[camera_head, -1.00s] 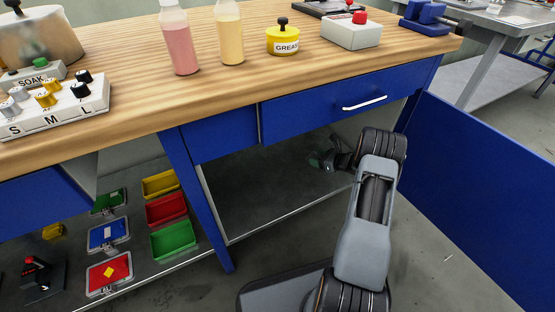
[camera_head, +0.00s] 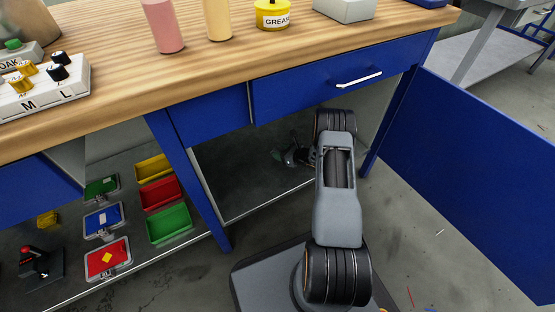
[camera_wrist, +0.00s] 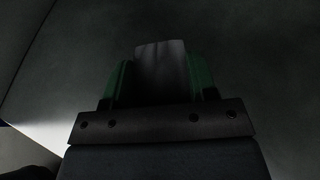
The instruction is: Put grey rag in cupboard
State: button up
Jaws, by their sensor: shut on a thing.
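The grey rag (camera_wrist: 161,72) is between the green fingers of my gripper (camera_wrist: 160,85) in the wrist view, dim and in shadow. My gripper (camera_head: 283,157) is shut on it and reaches inside the open cupboard (camera_head: 232,201) under the workbench in the head view. The rag's outline is hard to make out there. Whether it touches the cupboard floor, I cannot tell. The blue cupboard door (camera_head: 470,180) stands wide open to the right. My arm partly hides the cupboard's right side.
A blue drawer (camera_head: 315,96) with a white handle is shut just above the opening. A blue post (camera_head: 190,180) borders the cupboard on the left. Yellow, red and green trays (camera_head: 168,222) lie on the shelf left of it. Bottles and a grease pot (camera_head: 272,15) stand on the bench top.

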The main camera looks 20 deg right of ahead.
aim_at(279, 163)
jog(key=f+b, duration=0.1)
jog(key=f, duration=0.1)
jog(key=a+f+b, duration=0.1)
jog(key=f, duration=0.1)
jog(key=shift+w+a+f, duration=0.1)
jog(key=shift+w, duration=0.05)
jog(key=shift+f, duration=0.15)
jog(key=shift+f, duration=0.2)
jog(key=o, duration=0.9)
